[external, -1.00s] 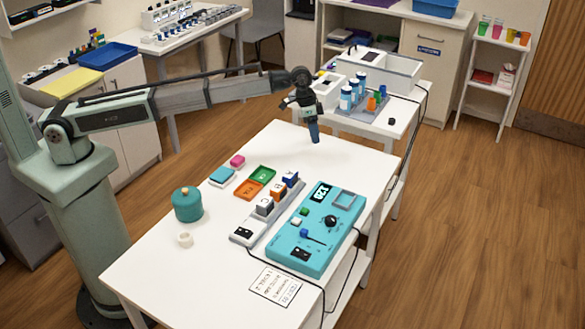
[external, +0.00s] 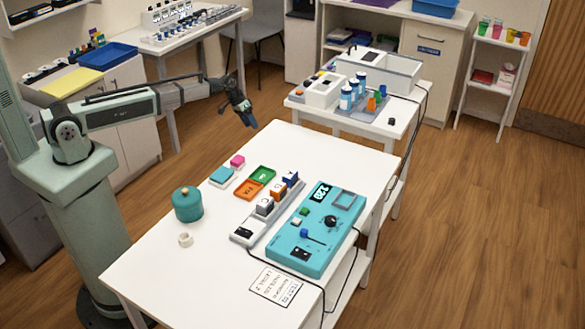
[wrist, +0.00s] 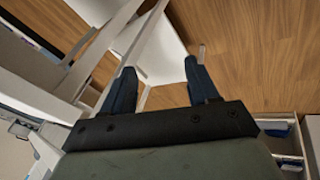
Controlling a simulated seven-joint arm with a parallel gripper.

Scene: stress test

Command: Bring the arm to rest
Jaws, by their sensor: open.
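My gripper (external: 248,121) hangs in the air past the far left edge of the white table (external: 150,275), over the floor. It is apart from everything around it. In the wrist view my gripper (wrist: 160,78) shows two dark blue fingers spread wide with nothing between them. Beyond the fingers are wooden floor and pale furniture parts. My arm reaches across from the left, above the table's height.
The near table holds a teal device (external: 318,232), a teal pot (external: 187,204), a white ring (external: 185,240), a grey block rack (external: 266,212) and small coloured trays. A second table (external: 398,117) with bottles stands behind. The near table's far end is clear.

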